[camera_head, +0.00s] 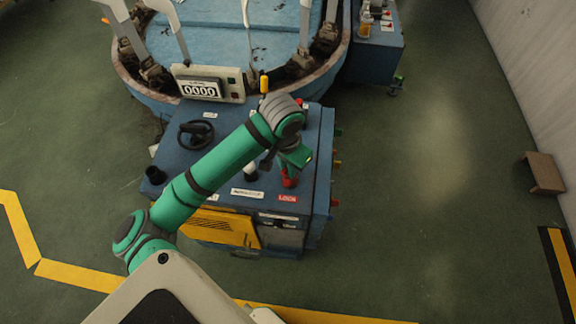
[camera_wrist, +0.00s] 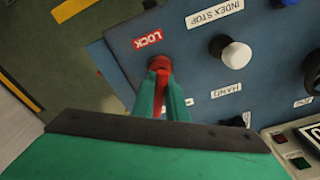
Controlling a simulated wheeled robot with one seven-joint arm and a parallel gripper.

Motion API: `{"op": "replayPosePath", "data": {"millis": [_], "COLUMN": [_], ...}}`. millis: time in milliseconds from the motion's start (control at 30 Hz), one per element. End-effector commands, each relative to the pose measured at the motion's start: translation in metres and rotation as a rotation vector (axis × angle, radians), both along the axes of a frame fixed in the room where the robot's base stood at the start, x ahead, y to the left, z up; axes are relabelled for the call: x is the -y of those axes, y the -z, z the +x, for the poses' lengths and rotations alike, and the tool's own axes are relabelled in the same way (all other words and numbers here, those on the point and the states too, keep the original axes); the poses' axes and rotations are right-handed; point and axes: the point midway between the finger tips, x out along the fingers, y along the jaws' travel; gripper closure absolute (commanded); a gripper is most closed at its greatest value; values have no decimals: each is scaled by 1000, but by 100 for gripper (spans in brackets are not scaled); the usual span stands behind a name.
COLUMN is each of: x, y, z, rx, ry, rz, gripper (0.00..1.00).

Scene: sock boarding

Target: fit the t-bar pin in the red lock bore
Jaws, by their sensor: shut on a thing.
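The red lock bore's collar (camera_wrist: 160,63) sits on the blue panel beside the red LOCK label (camera_wrist: 148,39). In the wrist view my gripper (camera_wrist: 165,88) is shut on a narrow red part, which looks like the t-bar pin (camera_wrist: 161,79). The pin lines up with the collar and overlaps it, so I cannot tell how deep it is in the bore. In the head view my gripper (camera_head: 295,158) is above the red parts (camera_head: 289,181), just behind the LOCK label (camera_head: 287,198). The fingers hide most of the pin.
A white knob (camera_wrist: 236,55) under an INDEX STOP label stands next to the lock. A black handwheel (camera_head: 197,132), a display box (camera_head: 208,83) and a yellow-topped lever (camera_head: 264,84) stand on the blue console.

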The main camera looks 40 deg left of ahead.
Motion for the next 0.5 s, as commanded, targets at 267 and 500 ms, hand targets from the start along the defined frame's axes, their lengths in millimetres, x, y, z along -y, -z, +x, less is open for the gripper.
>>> {"op": "replayPosePath", "data": {"millis": [267, 500], "x": [0, 0], "y": [0, -4], "z": [0, 0], "rx": [0, 0], "ry": [0, 1], "rz": [0, 0], "gripper": [66, 66]}}
